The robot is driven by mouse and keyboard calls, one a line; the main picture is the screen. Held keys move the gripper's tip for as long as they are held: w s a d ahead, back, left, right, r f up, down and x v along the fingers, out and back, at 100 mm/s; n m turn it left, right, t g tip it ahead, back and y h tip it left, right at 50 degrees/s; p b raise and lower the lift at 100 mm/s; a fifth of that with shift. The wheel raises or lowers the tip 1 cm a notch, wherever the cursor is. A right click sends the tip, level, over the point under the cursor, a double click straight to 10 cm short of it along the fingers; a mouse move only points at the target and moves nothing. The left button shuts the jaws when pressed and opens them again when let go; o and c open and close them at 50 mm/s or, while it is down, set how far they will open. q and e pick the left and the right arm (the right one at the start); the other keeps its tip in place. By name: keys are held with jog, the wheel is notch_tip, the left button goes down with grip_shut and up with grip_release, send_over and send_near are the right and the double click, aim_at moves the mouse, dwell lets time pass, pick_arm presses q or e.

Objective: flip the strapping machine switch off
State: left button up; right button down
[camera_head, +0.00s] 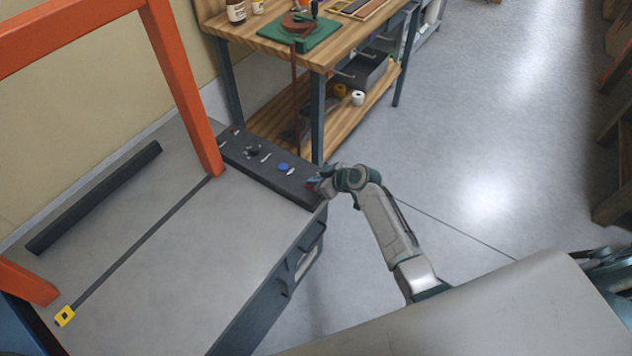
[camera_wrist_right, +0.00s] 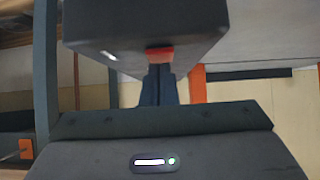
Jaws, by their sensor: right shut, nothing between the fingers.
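The strapping machine has a grey top (camera_head: 150,235) and a dark control panel (camera_head: 255,164) along its far right edge. A red switch (camera_wrist_right: 160,54) sits on the panel's end; in the head view it is mostly hidden by my gripper. My right gripper (camera_head: 318,184) is at the near right end of the panel. In the right wrist view its fingers (camera_wrist_right: 159,70) are shut with nothing between them, their tips at the red switch's lower edge. I cannot tell whether they touch it or which way the switch is set. My left gripper is not in view.
An orange arch (camera_head: 185,95) stands over the machine top. A wooden workbench (camera_head: 330,52) with a green tape base (camera_head: 312,35) stands behind the panel. A yellow-ended piece (camera_head: 65,316) and a black bar (camera_head: 95,198) lie on the top.

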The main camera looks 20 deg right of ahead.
jog(key=shift+f+p, duration=0.1)
jog(key=shift+p, duration=0.2)
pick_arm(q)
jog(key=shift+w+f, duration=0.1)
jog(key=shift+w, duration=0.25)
pick_arm(e)
jog(key=shift+a, duration=0.1)
jog(key=shift+w, duration=0.15)
jog(key=shift+w+a, duration=0.45)
jog(key=shift+w, duration=0.1)
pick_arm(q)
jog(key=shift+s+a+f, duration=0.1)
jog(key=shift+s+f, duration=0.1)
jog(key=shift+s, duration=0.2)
pick_arm(e)
jog(key=shift+r, duration=0.2)
